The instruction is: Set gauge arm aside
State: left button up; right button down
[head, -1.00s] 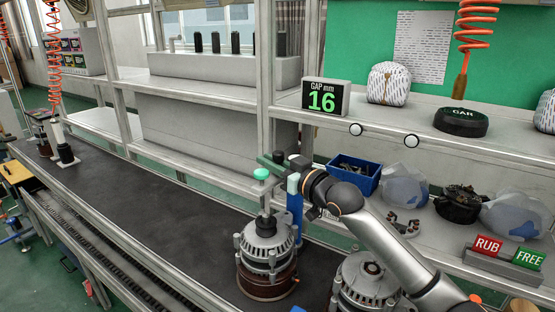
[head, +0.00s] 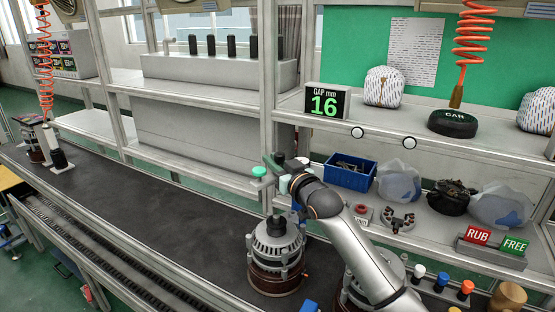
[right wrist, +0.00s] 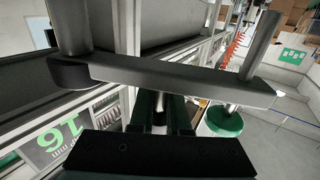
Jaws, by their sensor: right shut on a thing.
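My right gripper (head: 284,172) is shut on the gauge arm, a dark bar (head: 271,163) with a green cap (head: 259,171) beside it. It is above the front alternator (head: 276,250), which stands on the dark line surface. In the right wrist view the grey bar (right wrist: 175,81) spans the picture with a post at each end, and the green cap (right wrist: 225,122) hangs at the right. The gripper's fingers (right wrist: 160,112) are partly hidden there. Whether the arm's lower end touches the alternator is not clear. My left gripper is not in view.
A second alternator (head: 352,292) is partly behind my right arm. A display (head: 327,101) reads "GAP mm 16". A blue bin (head: 350,173), bagged parts (head: 398,184) and RUB/FREE signs (head: 496,241) are on the right shelf. The dark line surface (head: 150,215) is largely clear on the left.

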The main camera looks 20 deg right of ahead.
jog(key=shift+w+d+r+m+h+b, duration=0.15)
jog(key=shift+w+m+h, duration=0.2)
jog(key=shift+m+h, duration=0.35)
jog(key=shift+w+d+m+h+b, duration=0.1)
jog(key=shift+w+m+h, duration=0.3)
jog(key=shift+h, duration=0.65)
jog(key=shift+w+d+r+m+h+b, duration=0.15)
jog(key=shift+w+m+h, duration=0.1)
jog(key=shift+m+h, duration=0.5)
jog(key=shift+h, duration=0.3)
jog(key=c, duration=0.9)
grip_release()
jog(key=shift+a+f, duration=0.1)
jog(key=shift+f, duration=0.05)
jog(key=shift+s+f, duration=0.1)
